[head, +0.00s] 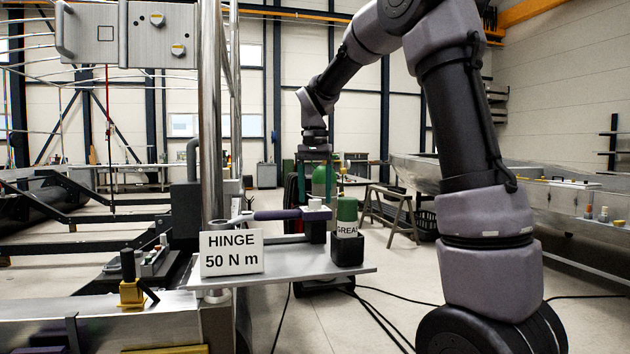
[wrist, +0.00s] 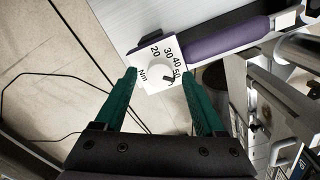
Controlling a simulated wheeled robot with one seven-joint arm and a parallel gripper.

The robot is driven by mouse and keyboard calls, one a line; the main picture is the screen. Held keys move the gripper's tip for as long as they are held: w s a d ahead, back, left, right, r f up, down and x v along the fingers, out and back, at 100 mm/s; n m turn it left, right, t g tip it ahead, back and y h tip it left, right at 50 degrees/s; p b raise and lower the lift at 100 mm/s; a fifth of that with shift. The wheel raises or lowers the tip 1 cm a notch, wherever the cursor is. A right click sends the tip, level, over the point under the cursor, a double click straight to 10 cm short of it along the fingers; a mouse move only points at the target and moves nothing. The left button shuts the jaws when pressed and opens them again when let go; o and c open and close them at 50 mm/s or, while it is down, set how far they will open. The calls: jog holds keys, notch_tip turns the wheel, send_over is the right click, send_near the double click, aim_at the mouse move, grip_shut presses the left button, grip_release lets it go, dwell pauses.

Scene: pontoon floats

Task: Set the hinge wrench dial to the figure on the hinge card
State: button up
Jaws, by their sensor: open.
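The hinge card (head: 231,253) stands on a grey shelf and reads "HINGE 50 N m". Behind it lies the wrench with a purple handle (head: 280,214), which also shows in the wrist view (wrist: 228,38). Its white dial (wrist: 148,56) at the handle's end carries 20, 30, 40, 50 and Nm. A black mark on the dial lies close to the 50; its exact setting is too small to tell. My gripper (wrist: 160,76) is open, its green fingers to either side of the dial in the wrist view. In the head view my gripper (head: 315,186) points down above the dial.
A green-capped grease tube (head: 347,215) stands in a black holder (head: 347,250) close right of the dial. A metal post (head: 211,120) rises at the shelf's left. Cables lie on the floor below.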

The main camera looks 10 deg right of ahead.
aim_at(315, 200)
notch_tip(315, 200, up, 10)
jog(key=shift+r, duration=0.15)
dwell(0.6)
